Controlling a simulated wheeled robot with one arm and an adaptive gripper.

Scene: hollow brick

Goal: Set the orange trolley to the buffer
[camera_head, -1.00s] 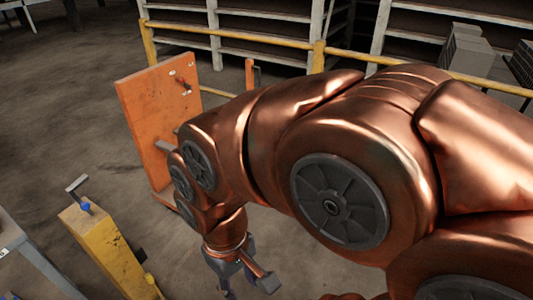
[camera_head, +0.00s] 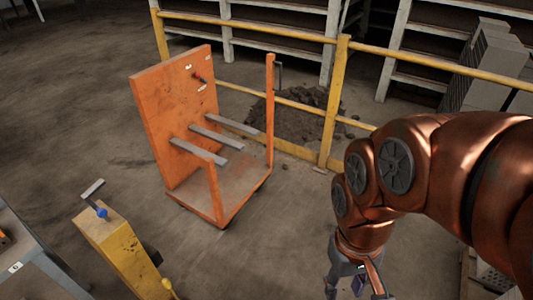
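The orange trolley (camera_head: 165,125) stands on the floor left of centre. It has a tall orange back panel, several grey bars sticking out from it, a low base and two orange posts on its near and right sides. A yellow post (camera_head: 118,255) with a grey handle and blue knob on top stands at the lower left; I cannot tell whether it is the buffer. My gripper (camera_head: 357,290) hangs at the bottom edge, right of the trolley and apart from it. Its fingertips are partly cut off, so its opening is unclear.
A yellow railing (camera_head: 290,32) runs behind the trolley, with a heap of rubble (camera_head: 300,118) beyond it. Grey shelves (camera_head: 275,12) stand at the back, and grey blocks (camera_head: 490,60) at the right. A grey table (camera_head: 30,270) is at the lower left.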

